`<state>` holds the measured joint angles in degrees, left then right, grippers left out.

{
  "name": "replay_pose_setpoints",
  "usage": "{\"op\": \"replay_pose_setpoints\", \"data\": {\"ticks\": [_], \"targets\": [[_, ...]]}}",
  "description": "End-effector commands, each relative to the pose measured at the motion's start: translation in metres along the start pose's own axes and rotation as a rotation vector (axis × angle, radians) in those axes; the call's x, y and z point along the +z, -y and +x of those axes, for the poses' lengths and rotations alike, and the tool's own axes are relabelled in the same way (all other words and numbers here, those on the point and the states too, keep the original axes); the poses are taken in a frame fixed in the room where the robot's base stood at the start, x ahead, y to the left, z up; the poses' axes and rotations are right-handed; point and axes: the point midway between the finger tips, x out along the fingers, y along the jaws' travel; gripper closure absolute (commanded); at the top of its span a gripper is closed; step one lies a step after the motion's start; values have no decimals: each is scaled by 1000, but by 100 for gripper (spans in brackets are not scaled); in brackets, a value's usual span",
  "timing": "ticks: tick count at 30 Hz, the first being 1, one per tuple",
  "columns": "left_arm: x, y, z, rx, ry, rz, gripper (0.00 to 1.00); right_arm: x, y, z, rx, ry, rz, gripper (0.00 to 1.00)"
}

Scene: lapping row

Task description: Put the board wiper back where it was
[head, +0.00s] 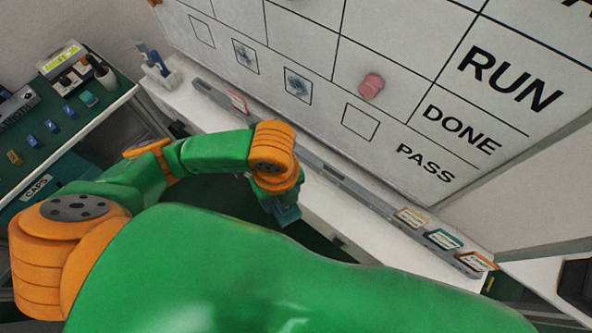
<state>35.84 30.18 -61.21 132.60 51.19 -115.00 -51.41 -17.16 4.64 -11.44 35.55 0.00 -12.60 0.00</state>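I cannot make out the board wiper for certain in the head view. My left arm reaches in from the left, and its wrist bends down in front of the whiteboard's ledge. My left gripper (287,213) is a small blue-grey shape below the orange wrist. Its fingers are too small and covered to tell whether they are open or hold something. The whiteboard (420,60) has drawn squares, two of them with blue scribbles, and a pink round piece on it. The grey ledge (350,187) runs along its foot. My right gripper is not in view.
A red-edged card (237,100) stands on the ledge's left part. Several framed cards, one of them teal (443,239), stand at its right end. A white holder (160,77) with blue items is at the upper left. A green-topped bench (70,120) carries small parts at left.

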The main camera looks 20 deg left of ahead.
Motion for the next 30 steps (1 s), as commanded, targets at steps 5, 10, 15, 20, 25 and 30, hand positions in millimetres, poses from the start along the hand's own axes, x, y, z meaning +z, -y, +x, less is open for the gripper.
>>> {"op": "replay_pose_setpoints", "data": {"ticks": [5,10,15,20,25,30], "targets": [[46,40,28,2,0,-14,83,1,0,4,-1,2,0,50],[71,64,70,-2,-2,-7,83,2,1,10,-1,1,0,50],[83,74,90,-3,-2,-5,83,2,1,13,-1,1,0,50],[83,74,117,-2,-2,-4,83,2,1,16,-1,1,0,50],[83,74,119,-5,0,-3,83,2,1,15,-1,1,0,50],[83,74,120,-5,0,-3,30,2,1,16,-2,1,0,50]]}}
